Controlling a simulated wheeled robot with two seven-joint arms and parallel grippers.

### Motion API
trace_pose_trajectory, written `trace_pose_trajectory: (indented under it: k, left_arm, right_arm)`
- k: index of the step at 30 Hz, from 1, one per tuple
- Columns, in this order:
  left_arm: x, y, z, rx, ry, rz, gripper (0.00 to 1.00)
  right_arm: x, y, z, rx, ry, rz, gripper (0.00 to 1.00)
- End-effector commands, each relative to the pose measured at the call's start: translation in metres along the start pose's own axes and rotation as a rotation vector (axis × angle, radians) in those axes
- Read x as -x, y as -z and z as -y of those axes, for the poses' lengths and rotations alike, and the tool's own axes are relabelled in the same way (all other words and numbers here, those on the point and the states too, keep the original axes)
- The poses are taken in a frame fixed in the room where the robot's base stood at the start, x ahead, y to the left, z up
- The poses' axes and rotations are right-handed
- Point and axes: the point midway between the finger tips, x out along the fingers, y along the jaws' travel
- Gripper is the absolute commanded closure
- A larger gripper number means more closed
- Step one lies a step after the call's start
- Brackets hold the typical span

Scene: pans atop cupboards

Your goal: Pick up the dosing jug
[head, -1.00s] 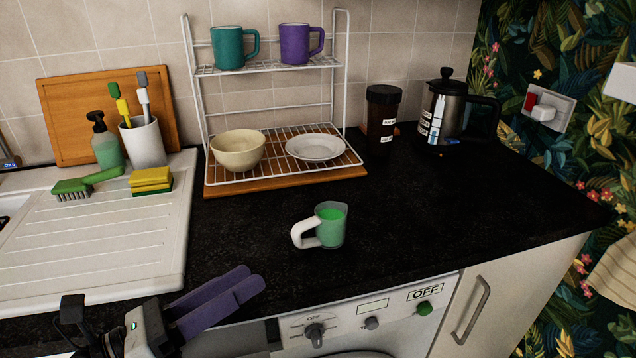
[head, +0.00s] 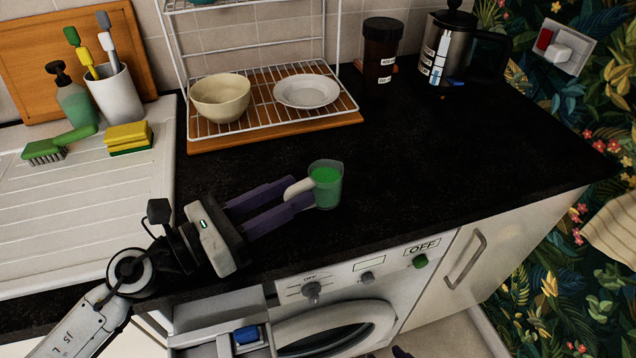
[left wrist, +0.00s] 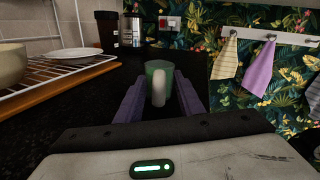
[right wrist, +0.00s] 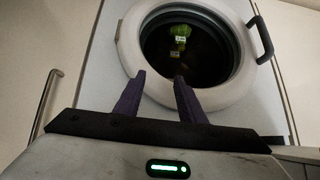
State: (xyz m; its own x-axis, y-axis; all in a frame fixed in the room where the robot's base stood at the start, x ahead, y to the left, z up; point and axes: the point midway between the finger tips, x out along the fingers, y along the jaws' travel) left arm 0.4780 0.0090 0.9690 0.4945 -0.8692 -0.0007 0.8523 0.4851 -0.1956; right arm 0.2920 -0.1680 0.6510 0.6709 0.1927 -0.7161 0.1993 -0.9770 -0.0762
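The dosing jug (head: 328,186) is a small clear cup with green contents and a white handle. It stands upright on the black worktop near the front edge. My left gripper (head: 301,192) is open, its purple fingers reaching in from the left on either side of the handle. In the left wrist view the jug (left wrist: 160,68) stands ahead, its handle between the fingers with gaps on both sides. My right gripper (right wrist: 160,77) is open and empty, low in front of the washing machine; only a purple bit of it shows in the head view.
A wire rack (head: 260,108) with a bowl (head: 221,98) and a plate (head: 306,91) stands behind the jug. A dark jar (head: 382,60) and a French press (head: 448,50) are at the back. The worktop right of the jug is clear. The washing machine (head: 340,325) is below.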

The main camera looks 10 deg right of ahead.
Motion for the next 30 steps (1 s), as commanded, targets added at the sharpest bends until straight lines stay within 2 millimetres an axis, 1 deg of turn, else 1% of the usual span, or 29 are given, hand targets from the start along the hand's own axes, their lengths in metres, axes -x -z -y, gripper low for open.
trace_pose_trajectory:
  k: [1,4,11,12,18,30]
  left_arm:
    - [-0.008,-0.004,0.000,-0.001,-0.001,0.003,0.66]
    - [-0.016,-0.003,0.000,-0.001,0.000,0.001,0.66]
    - [-0.017,-0.001,0.000,-0.002,-0.001,0.000,0.66]
    - [-0.017,-0.001,0.000,-0.001,-0.001,0.000,0.67]
    - [-0.017,-0.001,0.000,-0.001,-0.001,0.000,1.00]
    - [-0.017,-0.003,0.000,-0.001,0.000,0.000,1.00]
  right_arm:
    - [0.003,0.005,0.000,0.001,0.000,-0.002,0.64]
    - [0.004,0.008,0.000,0.002,-0.001,-0.006,0.64]
    - [0.003,0.010,-0.001,0.003,-0.001,-0.009,0.64]
    - [0.003,0.010,-0.001,0.003,-0.001,-0.009,0.64]
    - [0.003,0.009,-0.001,0.003,-0.002,-0.008,0.64]
    - [0.004,0.009,-0.001,0.002,-0.002,-0.006,0.64]
